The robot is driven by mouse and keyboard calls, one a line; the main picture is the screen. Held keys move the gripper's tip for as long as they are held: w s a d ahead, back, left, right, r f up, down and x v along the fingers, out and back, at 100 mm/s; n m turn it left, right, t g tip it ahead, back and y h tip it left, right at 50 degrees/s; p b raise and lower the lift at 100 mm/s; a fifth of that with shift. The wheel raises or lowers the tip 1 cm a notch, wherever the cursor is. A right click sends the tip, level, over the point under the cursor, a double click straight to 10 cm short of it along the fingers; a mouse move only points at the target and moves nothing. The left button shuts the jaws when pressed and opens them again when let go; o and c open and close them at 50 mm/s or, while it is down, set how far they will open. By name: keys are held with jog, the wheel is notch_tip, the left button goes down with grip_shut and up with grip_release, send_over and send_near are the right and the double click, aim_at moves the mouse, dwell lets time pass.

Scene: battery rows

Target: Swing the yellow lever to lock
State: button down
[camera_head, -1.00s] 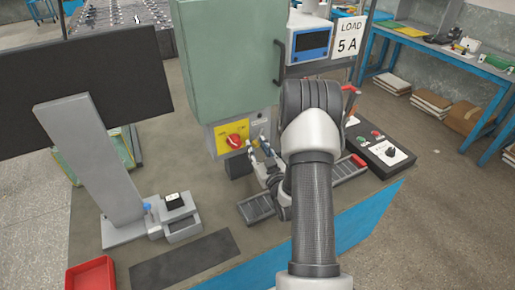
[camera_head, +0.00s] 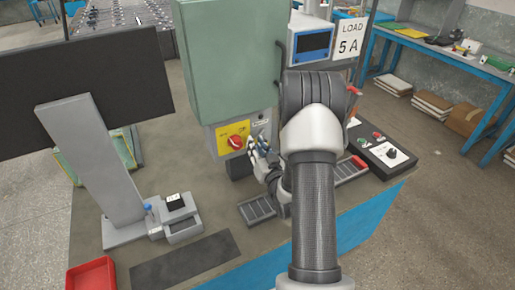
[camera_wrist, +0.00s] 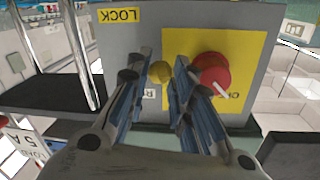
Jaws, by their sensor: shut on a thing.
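In the wrist view, the yellow lever (camera_wrist: 159,72) shows as a round yellow knob between my gripper's fingertips. My gripper (camera_wrist: 161,68) is shut on it, one finger on each side. The rest of the lever is hidden behind the fingers. A yellow "LOCK" label (camera_wrist: 119,15) lies on the grey panel, above and left of the knob in this view. In the head view, my gripper (camera_head: 257,147) is at the front of the grey box under the green cabinet, and the lever is too small and covered to make out.
A red rotary knob (camera_wrist: 212,73) on a yellow plate (camera_wrist: 240,45) sits close beside my right finger in the wrist view. The green cabinet (camera_head: 233,60) stands above. A slotted grey rail (camera_head: 257,208) and a control box (camera_head: 385,150) are near my arm.

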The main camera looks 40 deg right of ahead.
jog(key=c, duration=1.4)
grip_release()
jog(key=shift+o, duration=0.2)
